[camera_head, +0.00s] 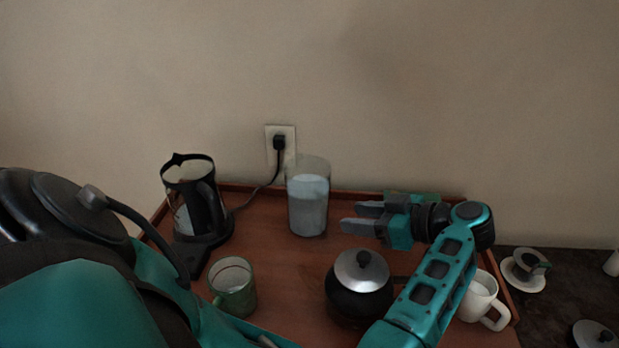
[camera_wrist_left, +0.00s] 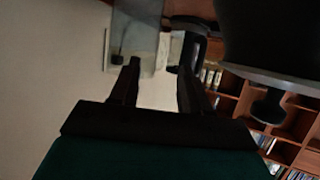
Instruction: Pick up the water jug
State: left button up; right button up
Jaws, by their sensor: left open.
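The water jug (camera_head: 308,205) is a clear glass cylinder holding pale water. It stands upright at the back of the wooden tray, near the wall. My left gripper (camera_head: 348,218) is just right of the jug, its fingers pointing left at it, open and empty with a small gap to the glass. In the left wrist view the open fingers (camera_wrist_left: 157,70) show with the jug (camera_wrist_left: 135,40) ahead of them, partly cut off by the top edge. My right gripper is not in view.
On the tray (camera_head: 275,265) are a black-and-glass kettle (camera_head: 207,210) at left, a green mug (camera_head: 234,290), a dark pot with silver lid (camera_head: 361,285) close in front of the gripper, and a white mug (camera_head: 480,297) at right. The wall is close behind.

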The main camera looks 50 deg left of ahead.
aim_at(312, 205)
pick_arm(q)
jog(key=b+x, duration=0.4)
jog(key=x, duration=0.3)
jog(key=shift+s+d, duration=0.15)
jog(key=shift+s, duration=0.05)
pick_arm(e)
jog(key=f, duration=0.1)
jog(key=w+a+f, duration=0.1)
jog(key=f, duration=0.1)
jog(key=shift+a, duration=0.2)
pick_arm(q)
jog(key=shift+f, duration=0.1)
jog(key=shift+c, duration=0.3)
grip_shut()
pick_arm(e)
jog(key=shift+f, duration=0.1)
pick_arm(q)
jog(key=shift+b, duration=0.3)
